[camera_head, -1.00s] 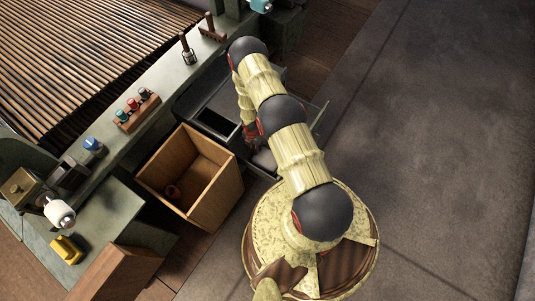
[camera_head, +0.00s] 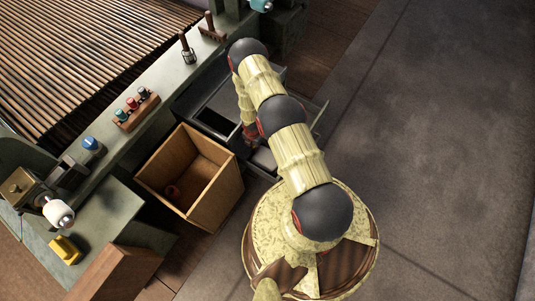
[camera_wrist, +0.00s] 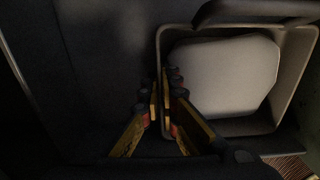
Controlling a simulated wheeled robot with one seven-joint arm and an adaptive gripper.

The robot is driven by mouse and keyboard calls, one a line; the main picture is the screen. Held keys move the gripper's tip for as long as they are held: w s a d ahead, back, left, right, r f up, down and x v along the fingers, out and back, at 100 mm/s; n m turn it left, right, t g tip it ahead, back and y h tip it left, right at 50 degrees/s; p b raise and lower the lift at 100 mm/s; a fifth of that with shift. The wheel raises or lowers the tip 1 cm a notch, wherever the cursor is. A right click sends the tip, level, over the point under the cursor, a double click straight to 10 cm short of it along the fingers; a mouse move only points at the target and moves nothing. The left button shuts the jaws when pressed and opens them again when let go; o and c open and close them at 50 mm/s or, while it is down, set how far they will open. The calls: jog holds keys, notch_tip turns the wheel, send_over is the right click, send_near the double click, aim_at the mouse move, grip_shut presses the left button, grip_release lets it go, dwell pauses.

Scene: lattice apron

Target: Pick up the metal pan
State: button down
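The metal pan (camera_wrist: 287,105) is a pale grey, rectangular, open vessel with rounded corners, at the right of the wrist view. A whitish, smooth shape fills most of its inside; I cannot tell if this is its floor or something lying in it. My gripper (camera_wrist: 164,84) has its fingers drawn close together, one on each side of the pan's left wall, and looks shut on that wall. In the head view my gripper (camera_head: 251,135) is small and partly hidden by my arm, over the open grey drawer. The pan is mostly hidden there.
An open wooden box (camera_head: 222,198) stands left of my arm with a small reddish ring inside. A green machine bench with knobs (camera_head: 91,144) and slatted rollers lies further left. A dark bar (camera_wrist: 255,10) crosses above the pan. The floor (camera_head: 440,130) at right is clear.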

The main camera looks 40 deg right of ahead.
jog(key=shift+r, duration=0.1)
dwell(0.6)
notch_tip(320, 180, up, 18)
jog(key=p, duration=1.4)
jog(key=shift+p, duration=0.3)
jog(key=shift+s, duration=0.1)
